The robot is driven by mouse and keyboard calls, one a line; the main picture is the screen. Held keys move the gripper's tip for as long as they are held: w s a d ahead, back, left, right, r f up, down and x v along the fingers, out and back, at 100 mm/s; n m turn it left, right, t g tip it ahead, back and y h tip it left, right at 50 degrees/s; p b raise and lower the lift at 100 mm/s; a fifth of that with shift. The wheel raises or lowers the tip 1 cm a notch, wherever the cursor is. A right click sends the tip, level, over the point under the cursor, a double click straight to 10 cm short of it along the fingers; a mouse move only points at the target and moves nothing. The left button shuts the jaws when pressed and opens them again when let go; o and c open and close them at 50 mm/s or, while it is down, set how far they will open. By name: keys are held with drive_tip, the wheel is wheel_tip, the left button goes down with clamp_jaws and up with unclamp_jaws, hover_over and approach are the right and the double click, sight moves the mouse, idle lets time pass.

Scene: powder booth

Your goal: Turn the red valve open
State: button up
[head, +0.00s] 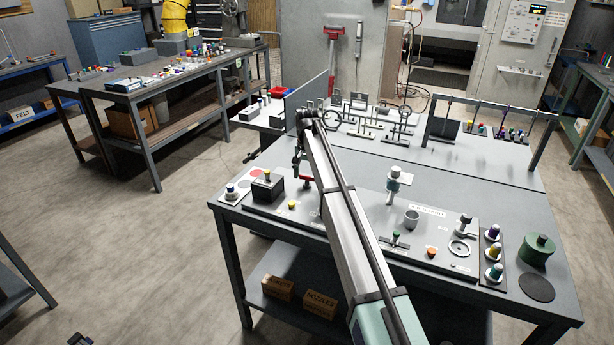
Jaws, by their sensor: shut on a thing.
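The red valve (306,182) is on the left half of the work table's panel, small in the head view and partly hidden by my arm. My gripper (300,174) points down right at it, with its fingers at the red handle. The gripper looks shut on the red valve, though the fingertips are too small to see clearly. The handle's exact angle cannot be told.
Racks stand behind.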

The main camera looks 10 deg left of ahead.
sight(307, 177)
drive_tip(key=shift+f+m, duration=0.15)
drive_tip(key=shift+m, duration=0.45)
drive_tip(key=shift+s, duration=0.1)
drive_tip(key=o, duration=1.1)
drive_tip(key=shift+o, duration=0.2)
drive_tip(key=shift+r, duration=0.2)
wheel_tip(307, 177, up, 12)
drive_tip(key=shift+f, duration=0.1)
